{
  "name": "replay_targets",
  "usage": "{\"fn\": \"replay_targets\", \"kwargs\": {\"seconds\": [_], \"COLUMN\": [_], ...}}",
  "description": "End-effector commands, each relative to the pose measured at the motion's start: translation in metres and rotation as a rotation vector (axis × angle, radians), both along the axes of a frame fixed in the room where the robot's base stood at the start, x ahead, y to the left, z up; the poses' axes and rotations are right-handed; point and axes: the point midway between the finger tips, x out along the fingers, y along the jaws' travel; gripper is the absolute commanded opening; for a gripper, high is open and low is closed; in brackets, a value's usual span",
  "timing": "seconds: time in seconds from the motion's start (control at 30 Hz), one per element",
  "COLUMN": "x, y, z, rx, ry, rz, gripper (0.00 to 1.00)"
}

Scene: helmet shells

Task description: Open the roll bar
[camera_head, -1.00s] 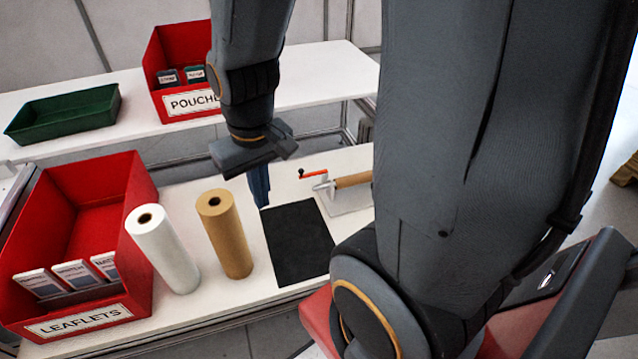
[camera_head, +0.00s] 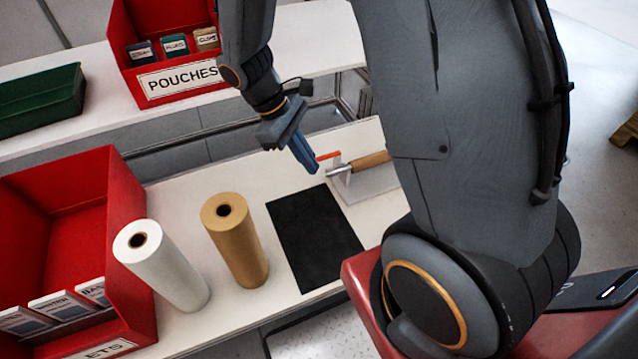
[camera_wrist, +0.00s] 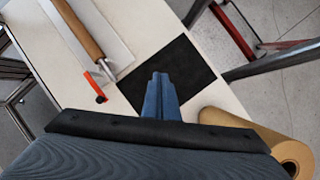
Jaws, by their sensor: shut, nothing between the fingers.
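The roll bar device has a brown bar (camera_head: 371,160) on a pale plate (camera_head: 372,184), with a metal crank at its left end and a red grip (camera_head: 328,156). In the wrist view the brown bar (camera_wrist: 78,30) runs down to the crank, and the red grip (camera_wrist: 94,88) lies left of the fingers. My gripper (camera_head: 312,170) is shut and empty, its blue fingers pointing down just left of the red grip in the head view. It also shows in the wrist view (camera_wrist: 160,77), in front of the black mat. I cannot tell whether it touches the crank.
A black mat (camera_head: 314,238) lies flat on the white table. Left of it stand a brown roll (camera_head: 236,242) and a white roll (camera_head: 162,266). A red bin (camera_head: 128,240) holds leaflets. A red POUCHES bin (camera_head: 130,75) and green tray (camera_head: 45,102) sit behind.

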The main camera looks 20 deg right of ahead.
Motion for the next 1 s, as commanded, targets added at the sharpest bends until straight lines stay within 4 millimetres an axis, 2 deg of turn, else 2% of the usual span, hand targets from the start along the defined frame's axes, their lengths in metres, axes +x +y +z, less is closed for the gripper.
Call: {"fn": "replay_targets", "kwargs": {"seconds": [0.03,0.3,0.4,0.57,0.73,0.87,1.0], "x": [0.010,0.064,0.082,0.101,0.108,0.107,0.104], "y": [0.001,0.003,0.006,0.012,0.012,0.000,-0.020], "z": [-0.023,-0.106,-0.130,-0.155,-0.164,-0.170,-0.181], "rx": [-0.038,-0.275,-0.354,-0.446,-0.484,-0.486,-0.485], "ry": [0.054,0.309,0.380,0.454,0.481,0.484,0.484], "rz": [0.084,0.520,0.643,0.771,0.818,0.820,0.818], "gripper": [0.00,0.00,0.00,0.00,0.00,0.00,0.00]}}
